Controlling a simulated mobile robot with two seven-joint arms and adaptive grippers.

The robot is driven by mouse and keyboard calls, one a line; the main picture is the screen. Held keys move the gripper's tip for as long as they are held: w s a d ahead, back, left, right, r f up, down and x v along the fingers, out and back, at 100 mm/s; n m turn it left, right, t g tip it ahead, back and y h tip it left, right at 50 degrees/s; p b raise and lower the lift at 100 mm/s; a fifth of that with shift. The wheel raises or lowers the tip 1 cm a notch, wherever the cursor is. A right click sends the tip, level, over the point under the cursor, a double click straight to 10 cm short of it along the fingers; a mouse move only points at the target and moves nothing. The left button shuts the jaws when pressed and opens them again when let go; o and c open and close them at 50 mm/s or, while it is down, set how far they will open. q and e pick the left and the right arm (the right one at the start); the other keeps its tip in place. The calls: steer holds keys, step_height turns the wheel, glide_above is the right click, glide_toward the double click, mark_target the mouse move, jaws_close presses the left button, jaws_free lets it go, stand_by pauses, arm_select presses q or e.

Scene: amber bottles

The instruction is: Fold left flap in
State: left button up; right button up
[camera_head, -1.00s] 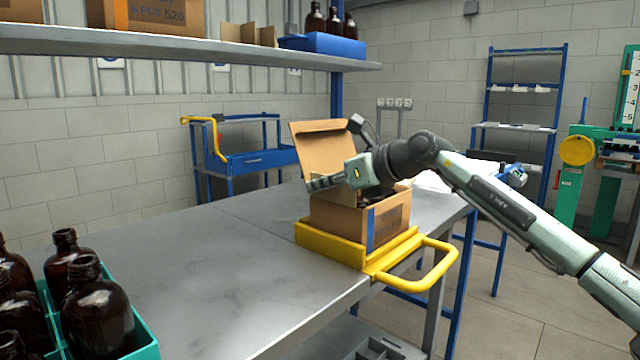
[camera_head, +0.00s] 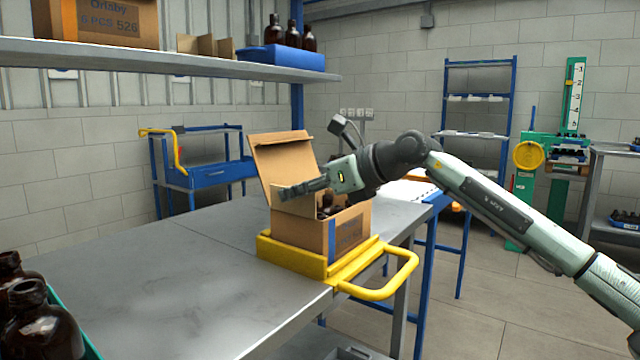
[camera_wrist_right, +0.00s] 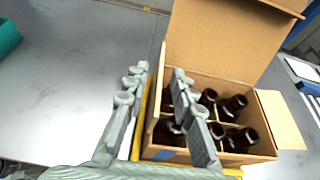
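A brown cardboard box (camera_head: 300,238) stands open in a yellow holder (camera_head: 290,258) at the table's edge. Dark amber bottles (camera_wrist_right: 234,104) sit in its divided cells. Its large back flap (camera_head: 284,158) stands up. The left flap (camera_wrist_right: 152,106) appears roughly upright at the box's left edge in the wrist view. My right gripper (camera_head: 286,193) is over that edge; in the wrist view its two fingers (camera_wrist_right: 159,74) are apart, one on either side of the flap. I cannot tell whether they touch it. The right flap (camera_wrist_right: 282,120) is folded outward. My left gripper is not visible.
The holder's yellow handle (camera_head: 392,280) sticks out past the table edge. A green crate with amber bottles (camera_head: 40,322) is at the near left. The grey table (camera_head: 160,285) between them is clear. A shelf (camera_head: 150,60) hangs above the back.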

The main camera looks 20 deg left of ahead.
steer(key=v, duration=0.7)
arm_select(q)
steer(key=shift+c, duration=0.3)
